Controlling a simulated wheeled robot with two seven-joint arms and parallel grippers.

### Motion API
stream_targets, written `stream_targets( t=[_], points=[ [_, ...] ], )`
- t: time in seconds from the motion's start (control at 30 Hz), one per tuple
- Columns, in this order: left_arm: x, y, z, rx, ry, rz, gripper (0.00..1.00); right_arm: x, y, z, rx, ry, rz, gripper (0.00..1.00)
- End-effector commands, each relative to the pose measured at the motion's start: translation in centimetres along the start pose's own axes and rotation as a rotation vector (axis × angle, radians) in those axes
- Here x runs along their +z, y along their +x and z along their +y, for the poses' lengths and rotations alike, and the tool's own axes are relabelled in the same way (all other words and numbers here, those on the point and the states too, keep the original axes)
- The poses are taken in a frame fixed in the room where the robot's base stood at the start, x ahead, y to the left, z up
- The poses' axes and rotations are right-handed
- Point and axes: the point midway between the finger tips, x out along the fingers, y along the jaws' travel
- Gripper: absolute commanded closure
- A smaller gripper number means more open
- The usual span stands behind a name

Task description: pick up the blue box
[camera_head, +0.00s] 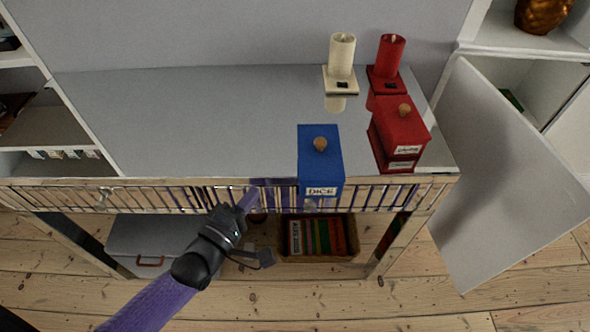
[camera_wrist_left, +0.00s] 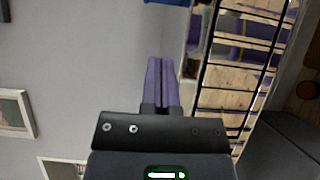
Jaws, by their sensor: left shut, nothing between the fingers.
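The blue box (camera_head: 320,155) stands at the front edge of the grey-topped sideboard, in the middle of the head view. It has a round wooden knob on its lid and a white label reading DICE. My left gripper (camera_head: 247,200) is shut and empty, in front of the sideboard's front edge, to the left of the box and apart from it. In the left wrist view its purple fingers (camera_wrist_left: 161,82) lie together with nothing between them. A strip of blue shows at the top edge there, too cut off to identify for sure. My right gripper is not in view.
A red box (camera_head: 398,128) stands right of the blue box. A cream candle (camera_head: 342,55) and a red candle (camera_head: 390,55) stand behind. The sideboard top (camera_head: 190,115) is clear on the left. A basket (camera_head: 318,257) sits below. An open white door (camera_head: 500,160) is at right.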

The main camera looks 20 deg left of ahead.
Motion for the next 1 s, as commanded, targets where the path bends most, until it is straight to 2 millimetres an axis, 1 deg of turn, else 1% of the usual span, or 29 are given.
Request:
stream_targets(
  t=[0.03, 0.1, 0.3, 0.4, 0.6, 1.0],
  points=[
    [0.0, 1.1, -0.3, 0.002, 0.0, 0.001, 1.0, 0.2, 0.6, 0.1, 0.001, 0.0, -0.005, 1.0],
    [0.0, 2.7, -0.4, 0.001, 0.002, 0.0, 1.0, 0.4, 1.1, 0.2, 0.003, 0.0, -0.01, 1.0],
    [0.0, 7.0, -0.4, -0.001, 0.003, 0.0, 1.0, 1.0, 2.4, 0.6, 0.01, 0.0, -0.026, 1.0],
    [1.4, 8.0, -0.3, -0.003, -0.001, 0.001, 1.0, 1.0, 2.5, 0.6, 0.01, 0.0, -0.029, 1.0],
    [2.7, 9.3, -0.2, -0.004, 0.003, 0.001, 1.0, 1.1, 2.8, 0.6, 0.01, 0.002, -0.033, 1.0],
    [3.0, 9.6, -0.2, -0.004, 0.004, 0.001, 1.0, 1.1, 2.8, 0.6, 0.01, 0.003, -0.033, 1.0]
  ],
)
